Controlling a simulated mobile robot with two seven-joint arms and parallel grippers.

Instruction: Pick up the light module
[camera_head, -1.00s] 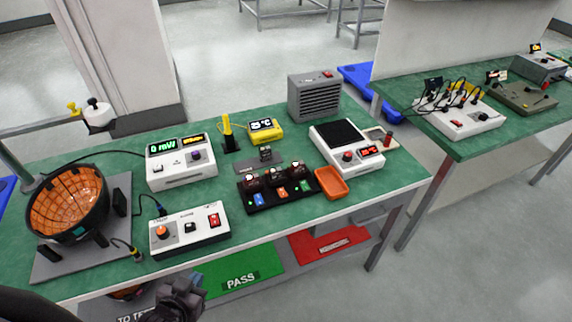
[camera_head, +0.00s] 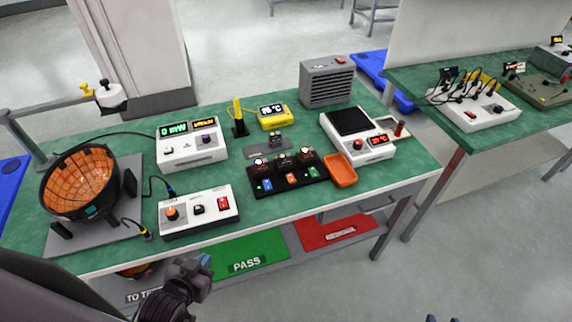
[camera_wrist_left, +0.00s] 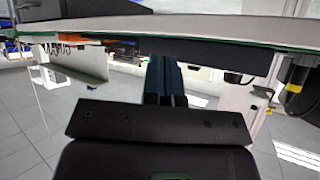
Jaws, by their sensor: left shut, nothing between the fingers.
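A black rack (camera_head: 290,183) on the green bench holds a row of three small dark modules with round tops; the middle one (camera_head: 286,163) sits above an orange label. I cannot tell which one is the light module. A small dark piece (camera_head: 275,138) stands on a grey plate behind the rack. My left gripper (camera_head: 206,264) is shut and empty, low in front of the bench's front edge and apart from the modules. Its dark blue fingers (camera_wrist_left: 165,78) are together in the left wrist view, under the bench top. Tips of my right gripper (camera_head: 442,319) barely show at the bottom edge.
On the green bench (camera_head: 100,258) stand an orange-lined bowl (camera_head: 80,185), a white switch box (camera_head: 200,211), a white power meter (camera_head: 192,150), a hot plate (camera_head: 358,135) and an orange tray (camera_head: 341,170). Green (camera_head: 240,250) and red (camera_head: 335,232) panels lie on the lower shelf.

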